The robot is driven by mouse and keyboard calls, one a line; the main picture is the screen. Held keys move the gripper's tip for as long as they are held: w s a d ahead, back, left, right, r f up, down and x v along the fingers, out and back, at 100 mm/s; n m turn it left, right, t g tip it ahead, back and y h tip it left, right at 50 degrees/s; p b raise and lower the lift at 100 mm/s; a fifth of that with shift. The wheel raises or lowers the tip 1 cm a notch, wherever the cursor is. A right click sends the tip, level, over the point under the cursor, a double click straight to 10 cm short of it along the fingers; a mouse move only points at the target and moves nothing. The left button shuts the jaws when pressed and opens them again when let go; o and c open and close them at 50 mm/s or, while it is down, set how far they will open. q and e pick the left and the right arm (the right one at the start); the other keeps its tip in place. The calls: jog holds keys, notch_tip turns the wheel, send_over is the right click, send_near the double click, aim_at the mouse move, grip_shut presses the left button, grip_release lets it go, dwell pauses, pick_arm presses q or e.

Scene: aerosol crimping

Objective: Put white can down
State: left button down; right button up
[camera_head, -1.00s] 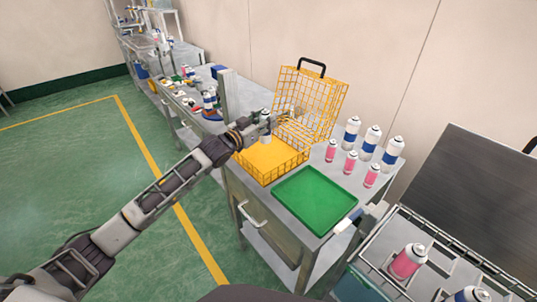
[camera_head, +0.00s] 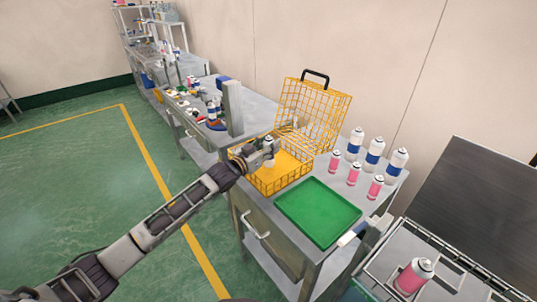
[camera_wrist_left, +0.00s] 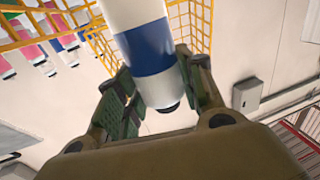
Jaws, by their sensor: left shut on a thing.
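My left gripper (camera_head: 267,151) is shut on a white can (camera_wrist_left: 145,45) with a blue band, which fills the middle of the left wrist view between the two fingers (camera_wrist_left: 160,88). The can looks tilted in that view. In the head view the gripper is over the left part of the open yellow wire basket (camera_head: 284,183), and the held can is mostly hidden. I cannot tell whether the can touches the basket floor. My right gripper is not in view.
The basket's lid (camera_head: 316,108) stands open behind it. A green tray (camera_head: 318,211) lies empty in front. Several white-and-blue cans (camera_head: 374,152) and pink cans (camera_head: 354,173) stand to the right. A grey post (camera_head: 233,108) rises left of the basket.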

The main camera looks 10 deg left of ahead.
pick_arm(q)
jog(key=shift+f, duration=0.1)
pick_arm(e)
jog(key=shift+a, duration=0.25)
pick_arm(q)
notch_tip(320, 180, down, 2)
jog(key=shift+f, duration=0.85)
jog(key=c, duration=1.3)
grip_release()
jog(key=shift+f, duration=0.1)
jog(key=shift+c, duration=0.2)
jog(key=o, duration=0.4)
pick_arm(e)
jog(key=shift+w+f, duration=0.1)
